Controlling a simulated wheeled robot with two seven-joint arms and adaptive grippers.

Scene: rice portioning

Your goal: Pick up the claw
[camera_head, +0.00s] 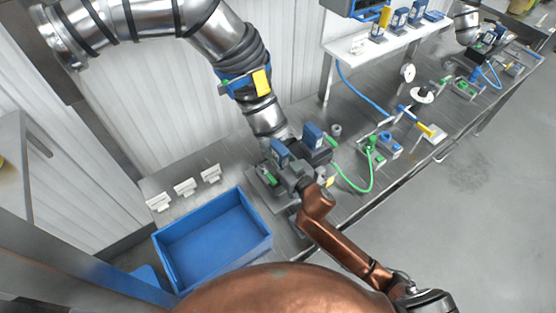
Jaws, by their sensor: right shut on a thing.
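My right arm is copper-coloured and comes in from the lower right. Its dark grey gripper (292,175) is low over the workbench, close to the end of a big silver arm (267,118). The right gripper is shut on a small grey part among blue and grey blocks. This part may be the claw, but the crowding hides its shape and the fingertips. I cannot tell if it touches the bench. My left gripper is not in view.
An empty blue bin (213,238) stands left of the gripper. Small white holders (185,187) lie behind it. The metal workbench (352,105) runs to the upper right, with a green hose (351,187), a blue hose (361,95) and several fixtures. The grey floor (475,200) at right is clear.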

